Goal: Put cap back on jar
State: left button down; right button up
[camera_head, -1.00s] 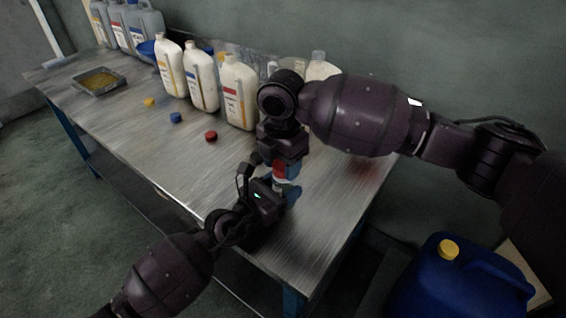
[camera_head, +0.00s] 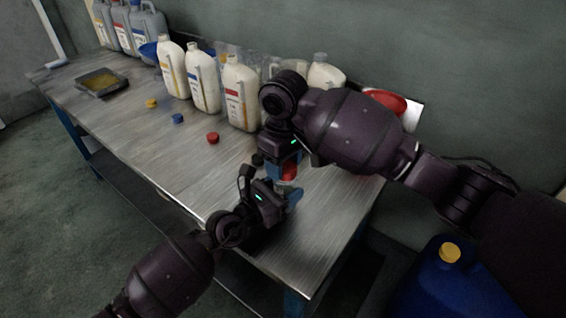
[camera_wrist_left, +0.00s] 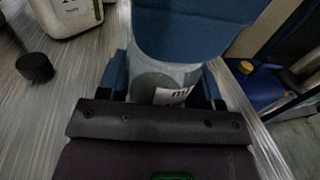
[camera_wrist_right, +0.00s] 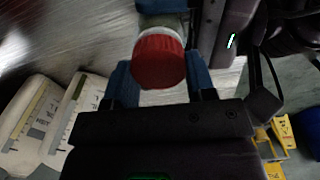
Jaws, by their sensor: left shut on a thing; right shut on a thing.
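The jar (camera_wrist_left: 165,78) is a small greyish vessel with a white label in the left wrist view. My left gripper (camera_head: 287,196) is shut on it above the table's front right part. The red cap (camera_wrist_right: 160,62) lies between the blue fingers of my right gripper (camera_head: 281,172), which is shut on it. In the right wrist view the cap is at the end of the jar (camera_wrist_right: 163,22), in line with it. I cannot tell whether it is seated.
The metal table (camera_head: 150,140) holds several white jugs (camera_head: 240,92) along the back. Loose yellow (camera_head: 151,104), blue (camera_head: 177,118) and red (camera_head: 213,138) caps lie in front. A black cap (camera_wrist_left: 35,67) lies near the grippers. A blue drum (camera_head: 440,285) stands right.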

jog(key=m, duration=0.8)
jog(key=shift+w+d, duration=0.1)
jog(key=m, duration=0.7)
jog(key=shift+d+m, duration=0.2)
jog(key=shift+m, duration=0.1)
jog(key=m, duration=0.6)
jog(key=shift+d+m, duration=0.15)
jog(key=shift+m, duration=0.25)
jog(key=m, duration=0.7)
jog(key=shift+s, duration=0.3)
jog(key=o, duration=1)
jog(key=shift+c, duration=0.2)
